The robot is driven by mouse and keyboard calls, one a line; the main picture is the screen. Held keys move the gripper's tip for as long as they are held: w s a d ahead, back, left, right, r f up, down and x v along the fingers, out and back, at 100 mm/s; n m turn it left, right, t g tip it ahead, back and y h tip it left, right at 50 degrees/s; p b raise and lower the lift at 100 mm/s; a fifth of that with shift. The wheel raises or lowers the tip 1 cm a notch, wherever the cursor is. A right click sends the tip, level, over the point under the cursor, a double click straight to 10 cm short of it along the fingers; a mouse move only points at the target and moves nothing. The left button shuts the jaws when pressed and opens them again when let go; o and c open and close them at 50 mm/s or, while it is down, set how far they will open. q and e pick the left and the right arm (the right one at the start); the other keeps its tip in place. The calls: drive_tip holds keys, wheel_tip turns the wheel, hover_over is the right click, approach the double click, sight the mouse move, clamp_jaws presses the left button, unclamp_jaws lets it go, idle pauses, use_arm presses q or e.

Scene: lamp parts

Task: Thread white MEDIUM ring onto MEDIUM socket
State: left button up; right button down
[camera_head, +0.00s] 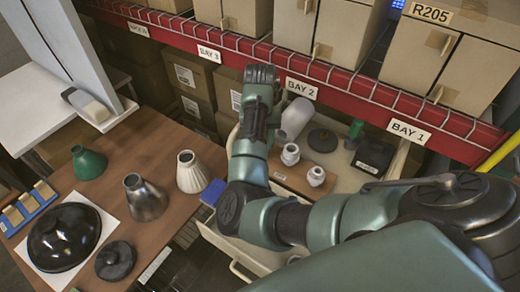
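Two small white ring-like or socket-like pieces stand on a brown board in the drawer: one farther back (290,153) and one nearer (316,176). I cannot tell which is the medium socket, or whether a ring sits on either. My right arm comes in from the lower right, bends, and reaches up to the left of these pieces. Its gripper end (262,110) is dark and seen from behind. Its fingertips and anything between them are hidden. My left gripper is out of view.
A white bulb-shaped piece (296,117), a dark disc (322,140) and a black box (373,157) share the drawer. Green (88,162), metal (145,197) and cream (191,172) shades stand on the brown table (150,145). A red shelf beam (345,85) runs behind.

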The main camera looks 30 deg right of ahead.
drive_tip(key=c, duration=1)
unclamp_jaws()
drive_tip(key=shift+s+a+f, duration=0.1)
drive_tip(key=shift+a+f, duration=0.1)
drive_tip(key=shift+f, duration=0.05)
drive_tip(key=shift+o, duration=0.9)
drive_tip(key=shift+d, duration=0.1)
